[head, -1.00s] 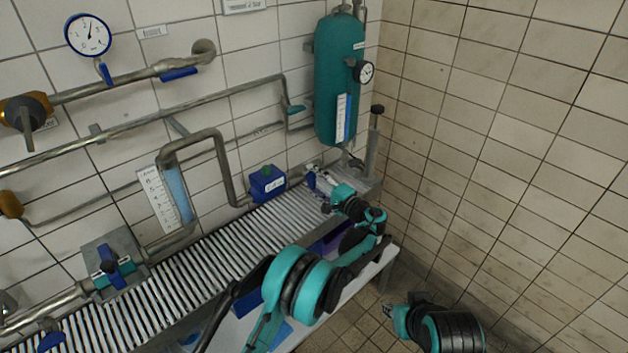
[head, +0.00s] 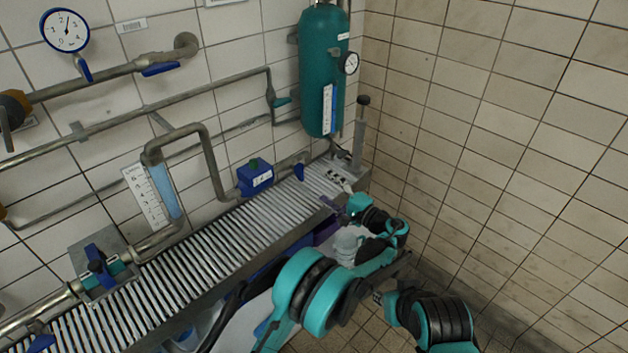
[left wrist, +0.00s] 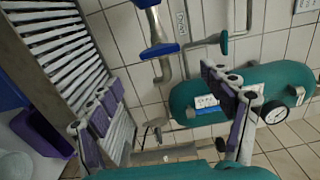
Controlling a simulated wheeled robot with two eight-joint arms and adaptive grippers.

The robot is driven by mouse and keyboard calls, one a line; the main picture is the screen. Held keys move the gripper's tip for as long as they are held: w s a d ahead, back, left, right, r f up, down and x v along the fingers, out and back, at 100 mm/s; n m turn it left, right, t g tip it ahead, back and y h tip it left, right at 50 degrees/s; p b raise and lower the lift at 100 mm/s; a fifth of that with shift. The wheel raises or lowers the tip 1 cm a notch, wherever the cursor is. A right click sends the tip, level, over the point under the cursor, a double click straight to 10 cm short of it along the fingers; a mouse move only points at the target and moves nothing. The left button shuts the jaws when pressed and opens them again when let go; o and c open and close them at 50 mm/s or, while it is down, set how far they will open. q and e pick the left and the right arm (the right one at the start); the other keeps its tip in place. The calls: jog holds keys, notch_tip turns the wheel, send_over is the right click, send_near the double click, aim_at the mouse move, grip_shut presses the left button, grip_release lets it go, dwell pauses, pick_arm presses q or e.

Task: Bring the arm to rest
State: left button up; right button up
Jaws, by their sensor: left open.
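My left gripper (head: 335,194) is open and empty, above the front edge of the roller-like rack (head: 215,235) near its far end. In the left wrist view its purple-padded fingers (left wrist: 165,105) stand wide apart with nothing between them. My left arm (head: 325,285) reaches in from the bottom of the head view, bent at its elbow. Part of my right arm (head: 440,320) shows at the bottom right, but its gripper is not visible.
A purple bin (left wrist: 42,132) lies below the rack. Floor at right is clear.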

pick_arm(q)
jog(key=shift+s+d, duration=0.45)
jog(key=shift+s, duration=0.1)
jog(key=s+a+r+n+g+h, duration=0.1)
jog(key=s+a+r+g+h, duration=0.1)
jog(key=s+a, duration=0.35)
jog(key=s+a+r+n+g+h, duration=0.1)
jog(key=s+a+r+g, duration=0.1)
jog(key=a, duration=0.7)
jog(key=s+a+r+n+g+h, duration=0.1)
jog(key=s+a+r+h, duration=0.15)
jog(key=a, duration=0.45)
jog(key=s+a+f+n+h, duration=0.1)
jog(key=s+n+h, duration=0.1)
jog(key=s, duration=0.6)
jog(key=s+a+f+n+h, duration=0.1)
jog(key=s+f+n+h, duration=0.1)
jog(key=s, duration=0.6)
jog(key=s+a+f+n+g+h, duration=0.1)
jog(key=s+f+n+h, duration=0.1)
jog(key=s, duration=0.7)
jog(key=shift+a+f+n+h, duration=0.15)
jog(key=shift+a+n+h, duration=0.2)
jog(key=shift+a+n, duration=0.05)
